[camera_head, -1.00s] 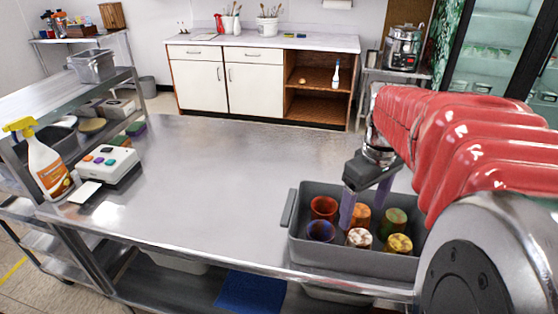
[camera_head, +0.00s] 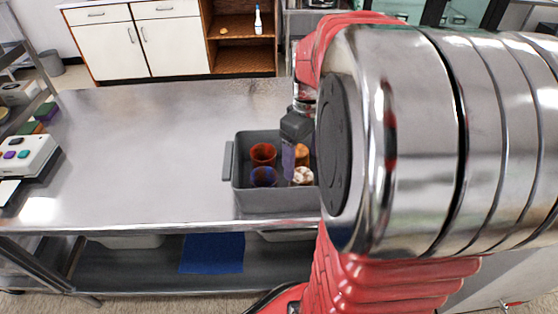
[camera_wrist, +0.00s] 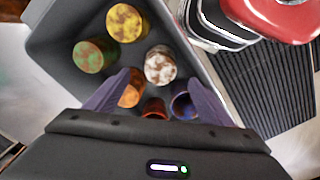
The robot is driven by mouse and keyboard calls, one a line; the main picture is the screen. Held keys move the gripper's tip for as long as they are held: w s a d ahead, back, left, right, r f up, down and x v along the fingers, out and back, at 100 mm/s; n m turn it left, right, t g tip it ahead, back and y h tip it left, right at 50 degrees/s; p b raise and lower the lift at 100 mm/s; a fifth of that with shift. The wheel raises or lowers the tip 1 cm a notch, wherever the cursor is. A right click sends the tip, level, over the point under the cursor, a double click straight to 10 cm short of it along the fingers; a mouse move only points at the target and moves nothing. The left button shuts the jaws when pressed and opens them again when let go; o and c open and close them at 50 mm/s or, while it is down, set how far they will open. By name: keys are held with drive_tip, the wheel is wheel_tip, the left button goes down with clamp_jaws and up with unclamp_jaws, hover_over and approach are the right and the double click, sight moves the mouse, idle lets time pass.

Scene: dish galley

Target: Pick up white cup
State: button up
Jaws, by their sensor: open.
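The white cup (camera_head: 302,176), mottled with brown, stands in a grey bin (camera_head: 278,203) on the metal table. It also shows in the wrist view (camera_wrist: 160,65), just beyond my fingertips and roughly centred between them. My gripper (camera_wrist: 158,80) is open, its two purple fingers apart with nothing held. In the head view one finger (camera_head: 288,163) hangs over the bin between the blue cup and the white cup. My arm hides the bin's right side there. Whether a finger touches any cup cannot be told.
The bin also holds a red cup (camera_head: 263,153), a blue cup (camera_head: 264,177), an orange cup (camera_wrist: 131,92), a green cup (camera_wrist: 90,56) and a yellow cup (camera_wrist: 127,22), standing close together. The table (camera_head: 140,140) left of the bin is clear.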

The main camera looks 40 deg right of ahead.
sight(302, 175)
drive_tip(key=shift+f, duration=1.8)
drive_tip(key=shift+s+f, duration=0.15)
drive_tip(key=shift+f, duration=2.45)
drive_tip(key=shift+c, duration=0.5)
drive_tip(key=c, duration=1)
